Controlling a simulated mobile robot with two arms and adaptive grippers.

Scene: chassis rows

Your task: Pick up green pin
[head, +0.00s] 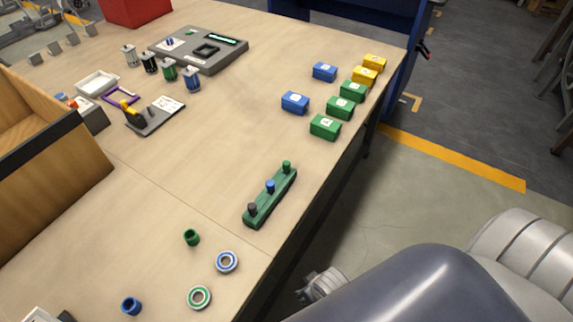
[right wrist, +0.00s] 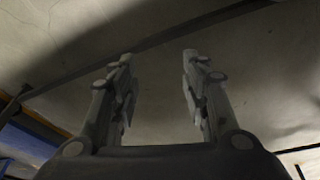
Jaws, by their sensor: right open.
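The green pin (head: 286,166) stands upright at the far end of a long green holder (head: 262,203) on the table. A blue pin (head: 270,187) stands in the middle of the holder and a dark grey pin (head: 252,208) at its near end. My right gripper (head: 318,284) is beyond the table's right edge, nearer the camera than the holder, partly hidden by my arm. My left gripper is not in view.
Green, blue and yellow boxes (head: 340,107) stand at the table's right edge. A green bushing (head: 191,237), a blue bushing (head: 131,305) and two rings (head: 227,261) lie near the front. A wooden bin (head: 60,150) is at left. The table around the holder is clear.

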